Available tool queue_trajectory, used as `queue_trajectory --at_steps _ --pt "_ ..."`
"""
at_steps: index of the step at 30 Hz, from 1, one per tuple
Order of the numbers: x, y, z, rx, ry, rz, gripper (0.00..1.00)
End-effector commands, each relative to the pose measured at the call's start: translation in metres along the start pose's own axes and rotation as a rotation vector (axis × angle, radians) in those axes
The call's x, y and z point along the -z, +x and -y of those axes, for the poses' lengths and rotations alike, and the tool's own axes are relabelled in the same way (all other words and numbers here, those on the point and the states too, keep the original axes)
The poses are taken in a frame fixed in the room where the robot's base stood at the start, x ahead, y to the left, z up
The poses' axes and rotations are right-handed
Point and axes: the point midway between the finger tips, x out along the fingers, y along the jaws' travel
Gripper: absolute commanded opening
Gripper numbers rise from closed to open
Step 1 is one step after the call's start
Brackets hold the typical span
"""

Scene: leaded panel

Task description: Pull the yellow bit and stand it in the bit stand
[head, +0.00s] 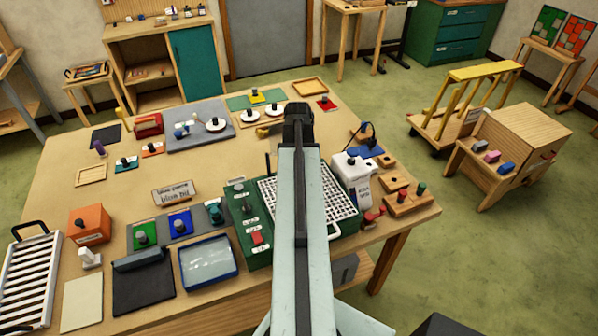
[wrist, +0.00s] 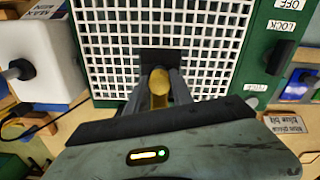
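In the wrist view the yellow bit (wrist: 158,86) is between the two fingers of my gripper (wrist: 161,84). It fills the gap, and the fingers appear to be shut on it. Behind it are a dark square patch and the white grid (wrist: 112,50) of the green machine. The grid (head: 338,205) and green machine (head: 236,205) show on both sides of my arm. Wooden blocks with coloured pegs (head: 408,203) stand at the table's right end; I cannot tell whether one is the bit stand.
A white box (head: 352,175) with a dark knob stands right of the grid. A sign reading "blue bit" (head: 174,191) stands left of the machine. Green, blue and grey pads with knobs (head: 180,224) are nearby. The table's (head: 135,205) left middle has bare patches.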

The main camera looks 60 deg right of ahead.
Motion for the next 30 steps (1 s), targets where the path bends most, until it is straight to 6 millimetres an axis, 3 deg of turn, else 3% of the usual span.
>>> queue_trajectory --at_steps 1,3,30 --pt "0.000 0.000 0.000 0.000 0.000 0.000 0.11" --pt "0.000 0.000 0.000 0.000 0.000 0.000 0.00" --pt "0.000 -0.011 0.000 0.000 0.000 0.000 0.00"
